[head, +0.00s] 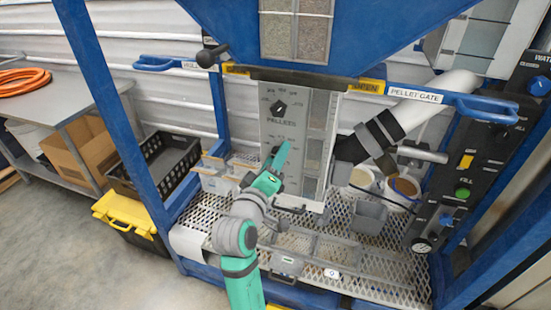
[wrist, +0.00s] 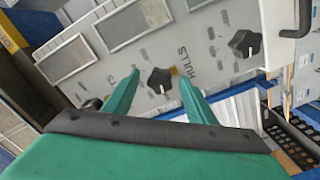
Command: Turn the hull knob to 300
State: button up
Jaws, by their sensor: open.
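The hull knob (wrist: 160,81) is a small black knob on the grey panel, with the word HULLS printed beside it. In the wrist view it appears between the two green fingertips of my gripper (wrist: 159,75). My gripper is open, and I cannot tell whether either finger touches the knob. In the head view my gripper (head: 280,155) is in front of the panel, below the PELLETS knob (head: 278,107), and hides the hull knob. The scale marks around the hull knob are too small to read, so its setting is unclear.
Another black knob (wrist: 245,43) sits beyond the HULLS label in the wrist view. A dark handle (wrist: 304,18) stands out near that end of the panel. Blue PELLET GATE handle (head: 487,108) is at right. A mesh shelf (head: 345,268) with bins lies below.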

jog(key=shift+c, duration=0.2)
jog(key=c, duration=1)
jog(key=shift+m, duration=3.8)
jog(key=o, duration=1)
